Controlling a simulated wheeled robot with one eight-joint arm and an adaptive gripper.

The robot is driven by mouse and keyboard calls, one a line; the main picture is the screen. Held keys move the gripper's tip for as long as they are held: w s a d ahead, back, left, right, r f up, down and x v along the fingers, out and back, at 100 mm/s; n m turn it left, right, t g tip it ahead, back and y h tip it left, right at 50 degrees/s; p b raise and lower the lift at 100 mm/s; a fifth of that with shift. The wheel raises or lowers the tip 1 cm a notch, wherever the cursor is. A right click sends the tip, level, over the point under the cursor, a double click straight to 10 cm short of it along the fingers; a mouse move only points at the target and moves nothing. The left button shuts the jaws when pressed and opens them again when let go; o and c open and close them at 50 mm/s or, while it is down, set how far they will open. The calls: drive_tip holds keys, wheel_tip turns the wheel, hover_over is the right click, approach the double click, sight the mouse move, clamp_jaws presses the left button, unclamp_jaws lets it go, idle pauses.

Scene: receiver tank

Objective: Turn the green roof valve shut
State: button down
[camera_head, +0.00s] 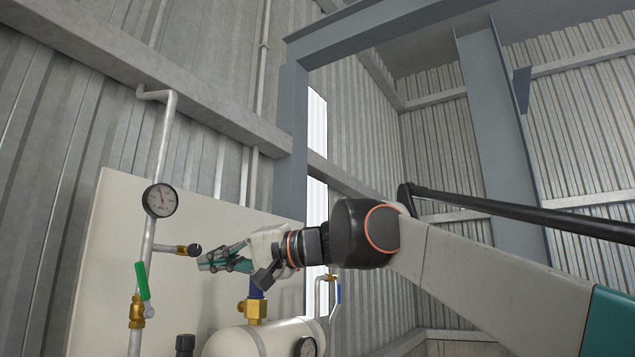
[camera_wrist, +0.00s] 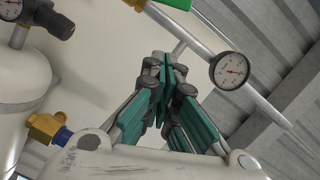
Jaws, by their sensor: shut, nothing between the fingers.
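The green valve handle (camera_head: 142,280) sits on a brass valve body (camera_head: 137,312) in the white vertical pipe at the left. The handle stands nearly upright, roughly along the pipe and slightly tilted. Part of the green handle also shows at the top edge of the wrist view (camera_wrist: 176,4). My gripper (camera_head: 203,264) is shut and empty, to the right of the handle and slightly above it in the head view, apart from it. In the wrist view its fingertips (camera_wrist: 165,64) meet below the green handle in the picture.
A pressure gauge (camera_head: 160,200) sits on the pipe above the valve, with a side stub (camera_head: 190,249) below it. The cream tank (camera_head: 232,345) carries a brass fitting (camera_head: 252,309) under my gripper. A blue handle (camera_head: 339,293) is further right. A pale panel (camera_head: 105,250) stands behind.

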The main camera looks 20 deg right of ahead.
sight(145, 290)
drive_tip(key=w+a, duration=0.1)
drive_tip(key=a, duration=0.1)
drive_tip(key=w+a+f+p, duration=0.1)
drive_tip(key=a, duration=0.2)
drive_tip(key=w+a+f, duration=0.1)
drive_tip(key=a, duration=0.2)
drive_tip(key=shift+a, duration=0.1)
drive_tip(key=shift+w+a+f, duration=0.1)
drive_tip(key=shift+w+f, duration=0.05)
drive_tip(key=shift+f, duration=0.05)
drive_tip(key=shift+s+r, duration=0.1)
drive_tip(key=shift+s, duration=0.1)
drive_tip(key=shift+w, duration=0.15)
